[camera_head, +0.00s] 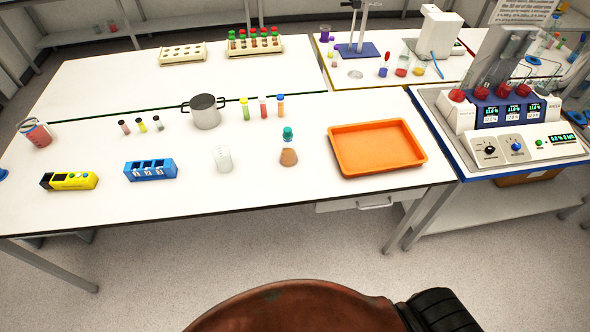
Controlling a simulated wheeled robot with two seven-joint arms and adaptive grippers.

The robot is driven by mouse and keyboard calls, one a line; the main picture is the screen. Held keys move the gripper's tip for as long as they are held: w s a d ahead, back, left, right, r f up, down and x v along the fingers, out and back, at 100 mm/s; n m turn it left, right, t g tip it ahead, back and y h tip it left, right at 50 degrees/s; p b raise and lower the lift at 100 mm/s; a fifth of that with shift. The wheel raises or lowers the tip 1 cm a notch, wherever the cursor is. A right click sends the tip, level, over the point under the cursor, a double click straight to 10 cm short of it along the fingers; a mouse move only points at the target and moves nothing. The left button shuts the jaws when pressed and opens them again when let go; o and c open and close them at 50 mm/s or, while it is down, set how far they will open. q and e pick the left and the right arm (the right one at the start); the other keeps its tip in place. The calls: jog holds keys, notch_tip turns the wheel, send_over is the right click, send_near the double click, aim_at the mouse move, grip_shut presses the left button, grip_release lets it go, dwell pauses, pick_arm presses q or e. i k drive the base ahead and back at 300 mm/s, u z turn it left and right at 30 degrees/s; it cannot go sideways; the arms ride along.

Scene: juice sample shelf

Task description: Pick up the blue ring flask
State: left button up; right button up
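A small conical flask (288,157) with orange-brown liquid and a teal-green top stands upright on the front white table, left of the orange tray. At the far left of the same table stands a clear vessel (36,134) with red-orange liquid and a dark bluish rim. I cannot tell for sure which of these, if either, is the blue ring flask, as the details are too small. Neither of my grippers is in view, and nothing touches either vessel.
An orange tray (376,148), a metal pot (205,112), a clear beaker (222,160), a blue rack (151,169) and a yellow device (69,181) stand on the front table. Several small tubes stand near the pot. Lab equipment (524,145) fills the right side.

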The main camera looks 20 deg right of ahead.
aim_at(289, 157)
jog(key=u, duration=0.65)
jog(key=i, duration=1)
jog(key=z, duration=0.25)
